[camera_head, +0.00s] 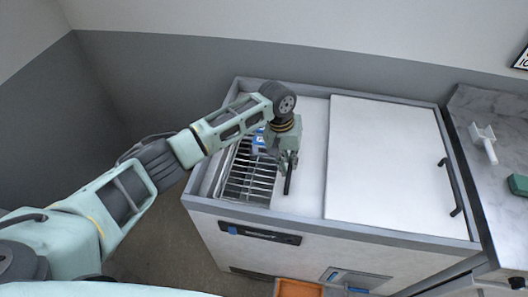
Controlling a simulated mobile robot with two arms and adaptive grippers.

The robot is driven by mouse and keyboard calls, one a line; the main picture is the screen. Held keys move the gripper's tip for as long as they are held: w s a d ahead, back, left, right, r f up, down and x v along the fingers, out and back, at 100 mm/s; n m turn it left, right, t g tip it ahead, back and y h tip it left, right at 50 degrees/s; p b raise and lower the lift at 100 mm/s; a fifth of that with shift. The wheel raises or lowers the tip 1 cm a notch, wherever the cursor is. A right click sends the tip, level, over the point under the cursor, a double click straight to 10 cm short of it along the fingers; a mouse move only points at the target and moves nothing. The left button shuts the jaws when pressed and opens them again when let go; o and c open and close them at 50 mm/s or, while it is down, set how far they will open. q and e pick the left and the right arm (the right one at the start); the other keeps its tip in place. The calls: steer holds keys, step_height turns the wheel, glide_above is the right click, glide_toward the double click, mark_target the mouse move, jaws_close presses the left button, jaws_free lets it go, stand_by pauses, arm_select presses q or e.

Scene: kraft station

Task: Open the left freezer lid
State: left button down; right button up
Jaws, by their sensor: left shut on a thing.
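The chest freezer (345,238) stands against the wall, with two white lids on top. The left lid (311,160) is slid partly to the right, its right part hidden by the right lid (385,160). An open gap at the far left shows a wire basket (248,180) inside. My left gripper (288,166) reaches down at the left lid's left edge and is shut on its black upright handle (288,180), partly hidden by the fingers. The right lid is closed over the right half, with a black handle (449,187) on its right edge. My right gripper is out of view.
A marble counter (490,140) adjoins the freezer on the right, holding a white scoop-like object (484,142) and a green block (518,186). An orange tray (299,288) shows at the bottom. Bare floor lies left of the freezer.

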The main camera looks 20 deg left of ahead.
arm_select(q)
steer(key=d, duration=0.4)
steer(key=shift+w, duration=0.15)
steer(key=c, duration=1.8)
jaws_free()
steer(key=shift+r, duration=0.1)
step_height(320, 180, up, 12)
steer(key=a, duration=0.2)
steer(key=shift+a, duration=0.2)
steer(key=shift+f, duration=0.25)
